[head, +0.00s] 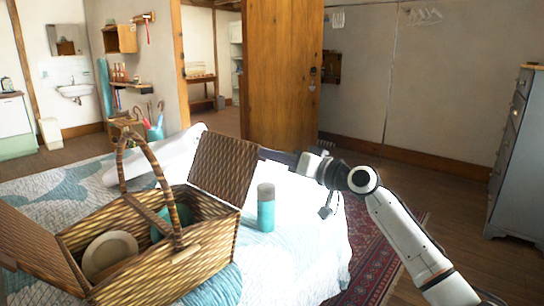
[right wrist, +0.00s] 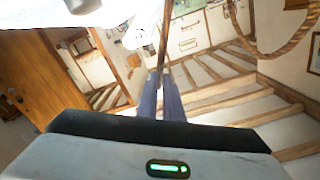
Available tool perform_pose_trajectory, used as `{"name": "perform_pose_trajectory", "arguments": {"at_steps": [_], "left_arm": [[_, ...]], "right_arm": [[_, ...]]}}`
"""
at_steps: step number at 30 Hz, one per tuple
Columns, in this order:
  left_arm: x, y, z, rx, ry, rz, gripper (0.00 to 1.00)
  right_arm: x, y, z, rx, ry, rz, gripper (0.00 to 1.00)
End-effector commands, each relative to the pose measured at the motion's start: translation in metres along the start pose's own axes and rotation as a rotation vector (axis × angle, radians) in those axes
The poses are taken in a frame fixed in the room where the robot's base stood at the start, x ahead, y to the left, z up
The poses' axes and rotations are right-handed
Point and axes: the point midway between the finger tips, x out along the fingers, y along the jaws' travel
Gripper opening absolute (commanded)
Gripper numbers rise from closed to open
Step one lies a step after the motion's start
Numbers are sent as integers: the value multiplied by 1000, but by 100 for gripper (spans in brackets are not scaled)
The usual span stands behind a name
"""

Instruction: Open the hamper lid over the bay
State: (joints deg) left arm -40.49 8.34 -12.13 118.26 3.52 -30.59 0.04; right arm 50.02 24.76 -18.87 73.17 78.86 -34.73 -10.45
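The wicker hamper (head: 190,262) stands on the bed with its arched handle (head: 128,142) up. Its right lid (head: 222,166) is raised steeply, and its left lid (head: 35,250) is swung out to the left. A pale plate (head: 110,252) and something teal (head: 165,222) lie inside. My right gripper (head: 268,155) reaches the raised lid's upper right edge. In the right wrist view its fingers (right wrist: 166,88) are almost together, with a thin brown edge, apparently the lid, between them. My left gripper is not in view.
A teal flask with a grey top (head: 265,208) stands on the bed (head: 300,250), right of the hamper and below my right gripper. A grey dresser (head: 510,150) stands at the far right. A wooden door (head: 280,70) is behind.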

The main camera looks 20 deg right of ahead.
Motion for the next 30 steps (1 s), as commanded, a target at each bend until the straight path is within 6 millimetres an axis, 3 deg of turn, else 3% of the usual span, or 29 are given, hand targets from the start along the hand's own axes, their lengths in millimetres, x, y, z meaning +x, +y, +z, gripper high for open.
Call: {"name": "perform_pose_trajectory", "arguments": {"at_steps": [3, 14, 30], "left_arm": [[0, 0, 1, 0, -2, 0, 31], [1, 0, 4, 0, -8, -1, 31], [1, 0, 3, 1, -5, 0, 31]], "right_arm": [[1, -1, 2, 0, -3, -2, 24], [-5, 1, 0, -3, 0, 2, 24], [-94, 1, 2, -2, -2, 1, 24]]}}
